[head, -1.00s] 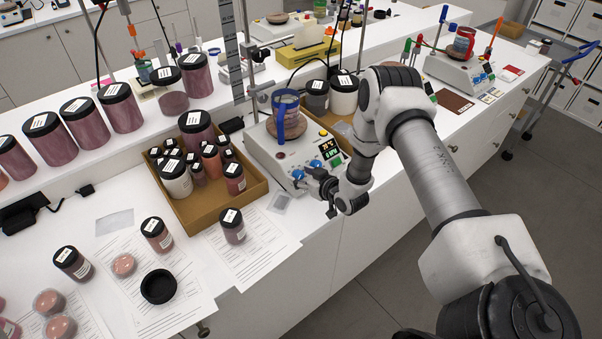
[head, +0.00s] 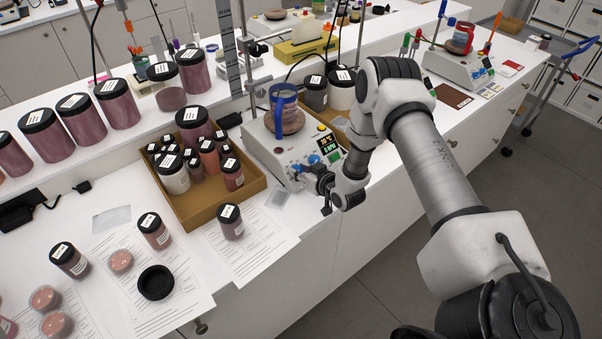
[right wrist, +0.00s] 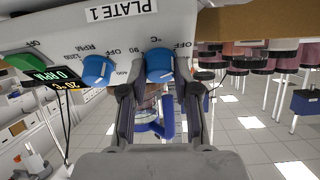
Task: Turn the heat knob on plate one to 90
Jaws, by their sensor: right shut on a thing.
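Plate one (head: 262,152) is a white hotplate with a blue-clipped beaker on it; its "PLATE 1" label shows in the right wrist view. The heat knob (right wrist: 160,66) is blue, with OFF and 90 marked around it. My right gripper (right wrist: 158,90) is shut on this knob, one finger on each side; in the head view the gripper (head: 312,178) is at the plate's front panel. The second blue knob (right wrist: 97,70), marked RPM, is beside it, free. The display (right wrist: 62,87) appears to read 20 °C and 0 RPM. My left gripper is not in view.
A cardboard tray (head: 207,219) of small jars stands left of the plate. A jar (head: 231,224) stands on papers in front of that tray. A white jar (head: 341,92) and a dark jar stand behind the plate. Another hotplate (head: 452,70) is farther right. The bench edge runs below my gripper.

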